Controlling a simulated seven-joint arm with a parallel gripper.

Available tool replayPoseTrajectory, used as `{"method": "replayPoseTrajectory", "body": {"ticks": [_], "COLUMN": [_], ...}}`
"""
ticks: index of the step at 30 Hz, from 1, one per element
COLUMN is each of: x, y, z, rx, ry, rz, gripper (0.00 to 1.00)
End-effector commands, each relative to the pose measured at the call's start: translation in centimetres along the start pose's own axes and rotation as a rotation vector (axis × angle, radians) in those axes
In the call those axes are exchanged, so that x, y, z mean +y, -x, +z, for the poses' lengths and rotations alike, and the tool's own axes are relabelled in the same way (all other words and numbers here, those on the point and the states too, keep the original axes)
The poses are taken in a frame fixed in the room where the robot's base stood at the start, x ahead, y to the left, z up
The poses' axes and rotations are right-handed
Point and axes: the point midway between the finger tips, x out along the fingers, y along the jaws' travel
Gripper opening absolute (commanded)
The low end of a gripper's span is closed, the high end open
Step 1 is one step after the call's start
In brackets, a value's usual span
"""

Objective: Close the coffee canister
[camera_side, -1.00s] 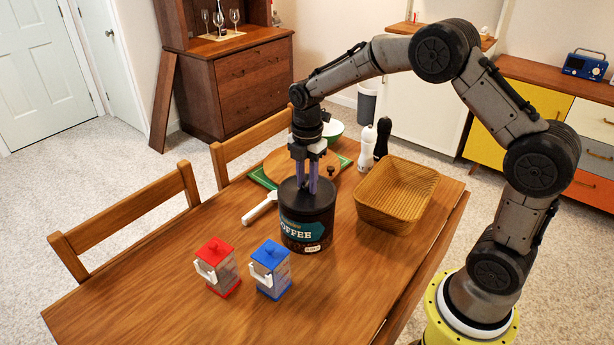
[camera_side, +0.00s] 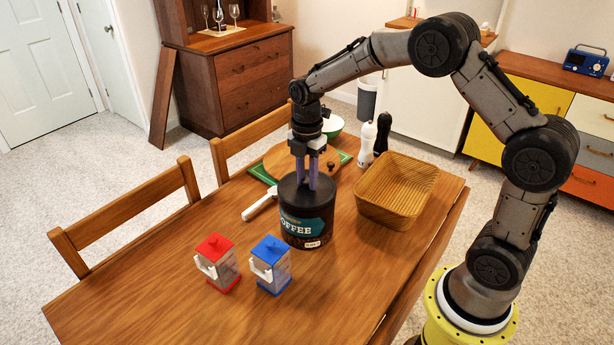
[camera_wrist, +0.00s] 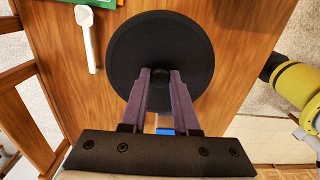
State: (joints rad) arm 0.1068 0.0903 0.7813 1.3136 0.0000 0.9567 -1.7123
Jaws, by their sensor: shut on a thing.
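The coffee canister (camera_side: 306,228) stands upright on the table, dark with a teal label. Its black lid (camera_side: 291,190) lies over its top, and in the wrist view the round lid (camera_wrist: 192,50) covers the whole opening. I cannot tell whether it is seated fully. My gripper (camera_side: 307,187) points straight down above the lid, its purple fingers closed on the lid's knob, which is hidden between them. In the wrist view the fingertips of my gripper (camera_wrist: 160,72) meet near the lid's middle.
A wooden basket (camera_side: 396,190) stands right of the canister. A white scoop (camera_side: 260,205) lies at its left. Red (camera_side: 217,262) and blue (camera_side: 270,265) dispensers stand in front. A round wooden board (camera_side: 285,160), white (camera_side: 368,143) and black (camera_side: 383,133) mills are behind. The table's left front is clear.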

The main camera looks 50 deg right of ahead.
Motion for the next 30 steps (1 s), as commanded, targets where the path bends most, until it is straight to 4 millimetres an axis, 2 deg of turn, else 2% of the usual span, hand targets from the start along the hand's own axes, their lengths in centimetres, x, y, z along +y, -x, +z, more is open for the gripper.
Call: {"method": "replayPoseTrajectory", "body": {"ticks": [30], "x": [0.02], "y": [-0.73], "z": [0.00], "rx": [0.000], "ry": [0.000], "rz": [0.001], "gripper": [0.00]}}
